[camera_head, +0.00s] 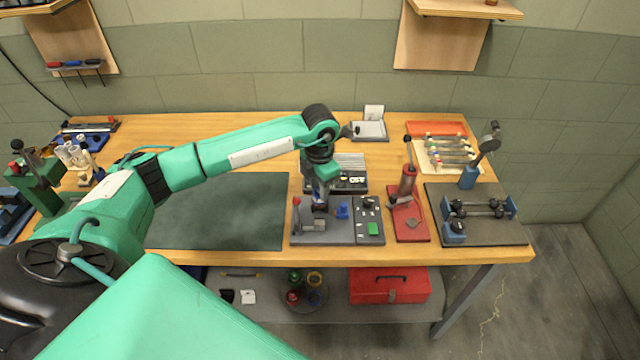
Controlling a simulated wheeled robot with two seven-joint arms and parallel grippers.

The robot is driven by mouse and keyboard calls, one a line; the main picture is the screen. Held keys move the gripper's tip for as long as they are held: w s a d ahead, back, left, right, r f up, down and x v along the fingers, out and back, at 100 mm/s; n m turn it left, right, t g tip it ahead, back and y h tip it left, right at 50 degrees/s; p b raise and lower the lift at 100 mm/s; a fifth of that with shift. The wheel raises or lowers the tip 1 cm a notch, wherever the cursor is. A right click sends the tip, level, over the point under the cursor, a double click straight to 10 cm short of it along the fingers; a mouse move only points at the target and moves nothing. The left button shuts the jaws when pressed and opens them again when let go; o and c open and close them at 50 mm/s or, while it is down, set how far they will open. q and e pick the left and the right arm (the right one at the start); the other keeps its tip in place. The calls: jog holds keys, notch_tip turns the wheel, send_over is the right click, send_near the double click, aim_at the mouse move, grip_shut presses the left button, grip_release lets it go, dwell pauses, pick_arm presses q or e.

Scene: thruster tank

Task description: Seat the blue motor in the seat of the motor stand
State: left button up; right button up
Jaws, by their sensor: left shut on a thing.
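My left gripper (320,202) reaches down over the left part of a dark grey fixture board (308,238) near the front of the bench. It is shut on a small dark-blue thing, which looks like the blue motor (320,208); the fingers hide most of it. A small blue upright piece (342,210) stands on the board just right of the gripper; I cannot tell if it is the motor stand. A red-handled clamp (297,213) stands at the board's left edge. Whether the held thing touches the board cannot be told. My right gripper is out of view.
Right of the board's green block (373,229) stands a red press (408,205), then a dark plate (475,228) with a blue-ended fixture. A dark mat (225,212) left of the board is clear.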

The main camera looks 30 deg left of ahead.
pick_arm(q)
jog(key=shift+f+b, duration=0.5)
jog(key=shift+f, duration=0.8)
jog(key=shift+f+b, duration=1.05)
jog(key=shift+f, duration=0.3)
jog(key=o, duration=1.1)
jog(key=shift+r, duration=0.1)
notch_tip(320, 180, up, 12)
jog(key=b, duration=0.3)
jog(key=shift+r, duration=0.1)
jog(key=shift+r+b, duration=0.3)
jog(key=shift+r, duration=0.4)
